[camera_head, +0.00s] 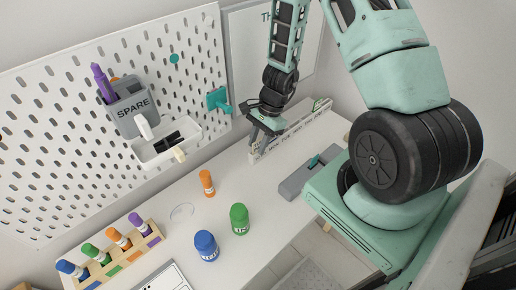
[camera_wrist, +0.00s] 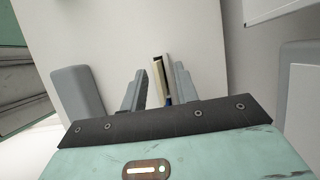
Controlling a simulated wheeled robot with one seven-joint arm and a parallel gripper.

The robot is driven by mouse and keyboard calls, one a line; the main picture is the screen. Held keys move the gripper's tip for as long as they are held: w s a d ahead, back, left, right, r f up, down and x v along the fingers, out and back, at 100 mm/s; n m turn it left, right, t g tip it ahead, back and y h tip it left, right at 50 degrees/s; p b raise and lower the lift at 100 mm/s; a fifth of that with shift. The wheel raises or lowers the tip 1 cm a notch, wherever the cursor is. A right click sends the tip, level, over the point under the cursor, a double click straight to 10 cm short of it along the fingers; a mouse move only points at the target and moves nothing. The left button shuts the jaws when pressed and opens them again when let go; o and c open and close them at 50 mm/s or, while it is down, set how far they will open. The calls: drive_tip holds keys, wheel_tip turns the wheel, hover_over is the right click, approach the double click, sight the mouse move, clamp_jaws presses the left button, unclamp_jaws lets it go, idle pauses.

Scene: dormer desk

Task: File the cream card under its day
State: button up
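A long white card rack (camera_head: 292,137) with day labels along its front stands at the back right of the desk; the labels are small, and MON, TUE, WED, THU and FRI seem to run left to right. My gripper (camera_head: 262,130) is at the rack's left end, just above or beside it. In the wrist view my gripper (camera_wrist: 158,92) has its grey fingers apart. A narrow cream-and-dark strip (camera_wrist: 159,78) shows between them, near the right finger; I cannot tell whether it is the rack or a card. I cannot clearly make out the cream card.
A grey tray (camera_head: 298,183) lies in front of the rack. Blue (camera_head: 206,247), green (camera_head: 239,219) and orange (camera_head: 207,184) containers stand left. A marker holder (camera_head: 120,262) is at front left. The pegboard (camera_head: 60,120) carries a SPARE cup (camera_head: 133,113) and a white tray (camera_head: 160,153).

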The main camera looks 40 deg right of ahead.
drive_tip(key=shift+f, duration=0.15)
clamp_jaws()
